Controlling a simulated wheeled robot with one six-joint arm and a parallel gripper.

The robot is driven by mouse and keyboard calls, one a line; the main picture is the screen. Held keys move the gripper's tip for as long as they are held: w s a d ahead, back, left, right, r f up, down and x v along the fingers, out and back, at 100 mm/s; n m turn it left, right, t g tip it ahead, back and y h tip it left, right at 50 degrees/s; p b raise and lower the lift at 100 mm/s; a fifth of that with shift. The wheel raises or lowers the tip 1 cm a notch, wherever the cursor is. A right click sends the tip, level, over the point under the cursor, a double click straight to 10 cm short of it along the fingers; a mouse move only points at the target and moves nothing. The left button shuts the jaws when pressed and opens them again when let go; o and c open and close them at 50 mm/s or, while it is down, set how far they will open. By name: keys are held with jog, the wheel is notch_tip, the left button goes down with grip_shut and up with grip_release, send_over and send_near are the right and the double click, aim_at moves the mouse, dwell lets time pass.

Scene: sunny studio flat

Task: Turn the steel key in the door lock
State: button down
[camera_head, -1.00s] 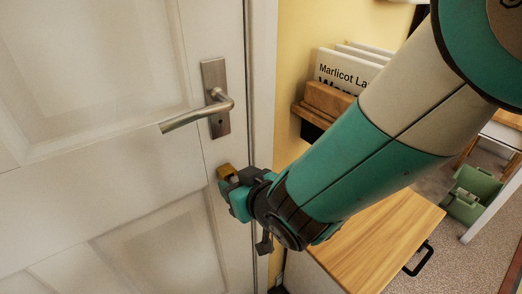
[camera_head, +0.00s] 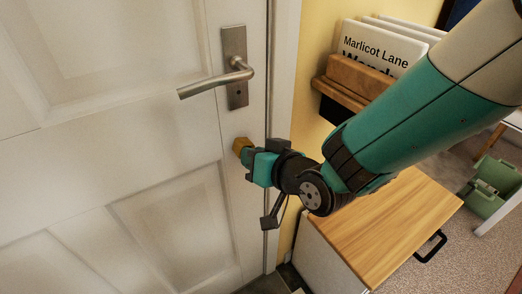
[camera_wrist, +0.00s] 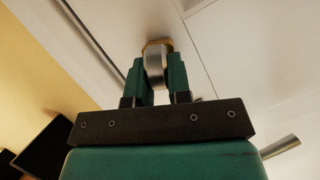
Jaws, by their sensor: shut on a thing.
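The white door (camera_head: 130,140) has a brass lock (camera_head: 241,145) below its lever handle. My gripper (camera_head: 251,158) is right at the lock, coming from the right. In the wrist view the two teal fingers (camera_wrist: 157,75) are shut on the steel key (camera_wrist: 155,62). Its rounded grey head shows between the fingertips. The brass of the lock (camera_wrist: 158,43) shows just behind it. The key's shaft is hidden, so I cannot tell how deep it sits or its exact turn.
The steel lever handle (camera_head: 219,82) juts out above my gripper. To the right are a wooden wall rack (camera_head: 359,83) with white cards and a wood-topped cabinet (camera_head: 390,222) below my arm. A green crate (camera_head: 490,186) stands farther right.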

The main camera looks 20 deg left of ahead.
jog(key=shift+s+a+f+m+g+y+b, duration=0.1)
jog(key=shift+m+g+y+b, duration=0.3)
jog(key=shift+m+b, duration=0.6)
jog(key=shift+s+f+m+g+y+b, duration=0.1)
jog(key=shift+m+g+y+b, duration=0.35)
jog(key=shift+b, duration=0.95)
jog(key=shift+r+m+y+b, duration=0.1)
jog(key=shift+m+y+b, duration=0.55)
jog(key=shift+m+b, duration=0.65)
jog(key=shift+a+r+m+y+b, duration=0.1)
jog(key=shift+m+y+b, duration=0.5)
jog(key=shift+m+b, duration=0.65)
jog(key=shift+r+m+y+b, duration=0.1)
jog(key=shift+m+y+b, duration=0.5)
jog(key=shift+m+b, duration=0.55)
jog(key=shift+r+m, duration=0.2)
jog(key=shift+m, duration=0.25)
jog(key=shift+w, duration=0.1)
jog(key=c, duration=1.1)
grip_release()
jog(key=shift+c, duration=0.2)
jog(key=shift+o, duration=1.1)
jog(key=shift+f, duration=0.15)
